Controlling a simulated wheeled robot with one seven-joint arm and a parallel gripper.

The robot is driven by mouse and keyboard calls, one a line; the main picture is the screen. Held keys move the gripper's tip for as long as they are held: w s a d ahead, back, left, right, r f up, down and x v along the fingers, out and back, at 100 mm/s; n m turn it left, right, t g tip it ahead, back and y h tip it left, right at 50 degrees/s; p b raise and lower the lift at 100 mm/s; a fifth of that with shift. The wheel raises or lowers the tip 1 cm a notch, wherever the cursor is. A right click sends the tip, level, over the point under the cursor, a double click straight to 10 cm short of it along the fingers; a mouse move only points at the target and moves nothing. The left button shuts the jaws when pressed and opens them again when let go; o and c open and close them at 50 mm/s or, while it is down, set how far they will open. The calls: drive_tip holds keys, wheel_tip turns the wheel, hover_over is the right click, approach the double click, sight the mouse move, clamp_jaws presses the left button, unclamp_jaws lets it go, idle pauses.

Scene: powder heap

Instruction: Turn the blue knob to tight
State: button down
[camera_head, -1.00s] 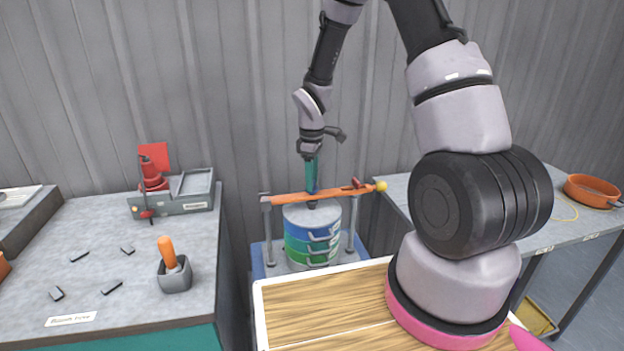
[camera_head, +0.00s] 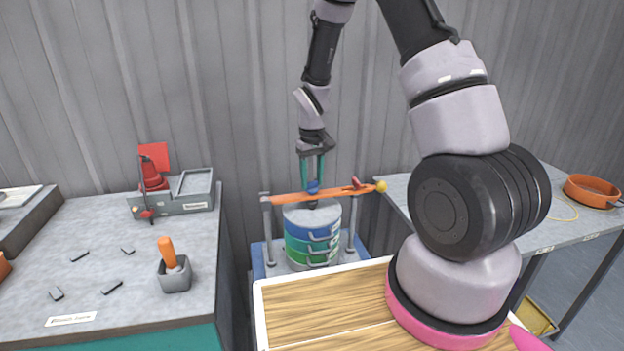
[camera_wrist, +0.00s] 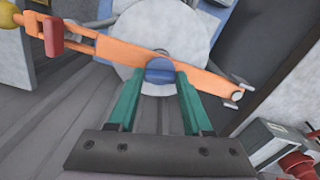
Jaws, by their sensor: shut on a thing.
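The blue knob (camera_head: 313,187) sits on the middle of an orange bar (camera_head: 285,198) that spans the top of a stack of round sieves (camera_head: 312,246). In the wrist view the knob (camera_wrist: 160,71) lies between the tips of my green fingers. My gripper (camera_head: 313,182) points straight down from above, shut on the knob. The wrist view also shows the orange bar (camera_wrist: 205,77) and the pale round lid (camera_wrist: 185,30) under it. Any tightness mark on the knob cannot be made out.
A red clip (camera_head: 356,183) and a yellow ball (camera_head: 381,186) are at the bar's right end. Upright posts (camera_head: 267,232) flank the stack. A bench on the left holds a grey scale (camera_head: 195,190) and a grey pot (camera_head: 175,277).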

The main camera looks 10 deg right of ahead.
drive_tip(key=m, duration=1.1)
drive_tip(key=shift+a, duration=0.1)
drive_tip(key=shift+m, duration=1.9)
drive_tip(key=shift+c, duration=1.6)
unclamp_jaws()
